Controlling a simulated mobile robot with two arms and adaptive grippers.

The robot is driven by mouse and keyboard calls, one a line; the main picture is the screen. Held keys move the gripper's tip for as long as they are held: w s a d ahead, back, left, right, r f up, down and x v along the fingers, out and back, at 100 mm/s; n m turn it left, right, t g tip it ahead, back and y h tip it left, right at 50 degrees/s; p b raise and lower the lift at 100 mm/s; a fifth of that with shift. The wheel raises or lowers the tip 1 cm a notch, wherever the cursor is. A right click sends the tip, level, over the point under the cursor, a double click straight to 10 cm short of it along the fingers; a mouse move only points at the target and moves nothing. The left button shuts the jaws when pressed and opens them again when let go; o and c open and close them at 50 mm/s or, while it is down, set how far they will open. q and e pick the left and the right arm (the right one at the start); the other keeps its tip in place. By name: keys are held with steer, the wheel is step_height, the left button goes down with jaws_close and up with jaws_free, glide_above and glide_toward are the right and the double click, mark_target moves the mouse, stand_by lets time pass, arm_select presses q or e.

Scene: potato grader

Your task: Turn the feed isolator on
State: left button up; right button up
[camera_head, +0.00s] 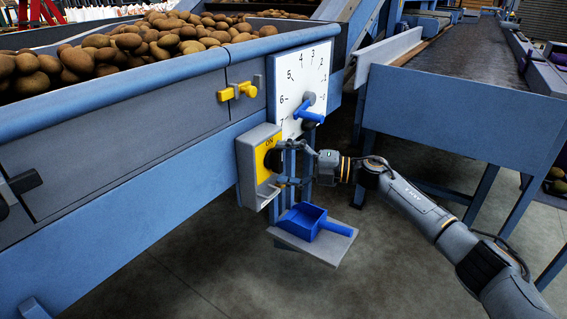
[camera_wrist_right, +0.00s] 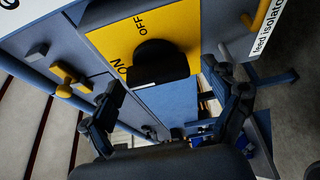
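The feed isolator is a grey box (camera_head: 244,165) with a yellow plate (camera_head: 262,172) on the blue hopper's side. Its black rotary knob (camera_head: 273,160) is partly covered by my gripper in the head view. The wrist view shows the knob (camera_wrist_right: 155,62) on the yellow plate (camera_wrist_right: 112,42), with ON and OFF lettering. I cannot tell which label the knob points to. My right gripper (camera_head: 282,165) is at the front of the box. In the wrist view my right gripper (camera_wrist_right: 168,112) is open, its fingers spread wide with the knob ahead between them, not clamped. My left gripper is not in view.
A white numbered dial (camera_head: 316,72) with a blue lever (camera_head: 309,113) is just above the box. Below my gripper, a grey shelf (camera_head: 290,242) holds a blue scoop (camera_head: 305,222). A yellow latch (camera_head: 238,91) is at upper left. Potatoes (camera_head: 130,42) fill the hopper. A conveyor (camera_head: 455,65) stands right.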

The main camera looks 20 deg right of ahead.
steer(key=v, duration=1.2)
steer(key=shift+r, duration=0.15)
stand_by(0.3)
